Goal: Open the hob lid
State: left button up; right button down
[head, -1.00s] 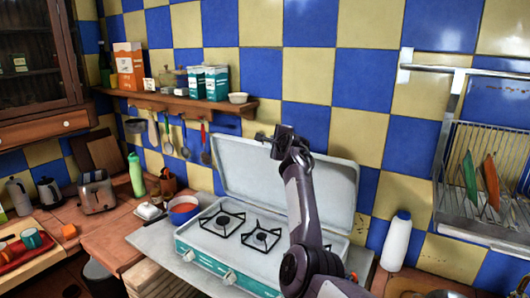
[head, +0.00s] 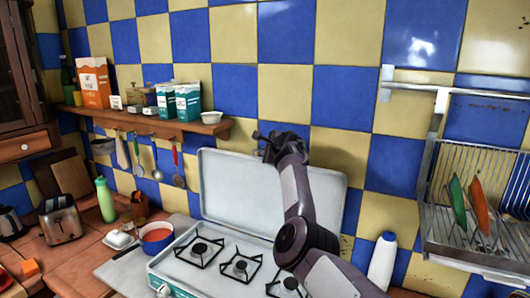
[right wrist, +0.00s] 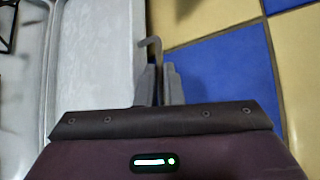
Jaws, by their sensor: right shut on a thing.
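The hob (head: 174,269) is a teal and pale-grey unit with black burner grates, on the counter in the head view. Its pale-grey lid (head: 240,192) stands raised at the back, close to the tiled wall. My right gripper (head: 272,150) is at the lid's top edge, its arm crossing in front of the lid's right part. In the right wrist view the fingers (right wrist: 160,85) are closed around a thin grey hooked piece (right wrist: 152,46) beside the lid's pale panel (right wrist: 95,70). The exact contact is partly hidden. My left gripper is not in view.
A wooden shelf (head: 150,123) with boxes and hanging utensils is on the wall at left.

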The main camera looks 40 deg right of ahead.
jog(key=c, duration=1.6)
grip_release()
jog(key=shift+r, duration=0.35)
jog(key=shift+o, duration=0.2)
jog(key=shift+a, duration=0.15)
jog(key=shift+s+f, duration=0.1)
jog(key=shift+f, duration=0.05)
jog(key=b+v, duration=0.5)
jog(key=v, duration=0.2)
jog(key=shift+s+r, duration=0.3)
jog(key=shift+a, duration=0.1)
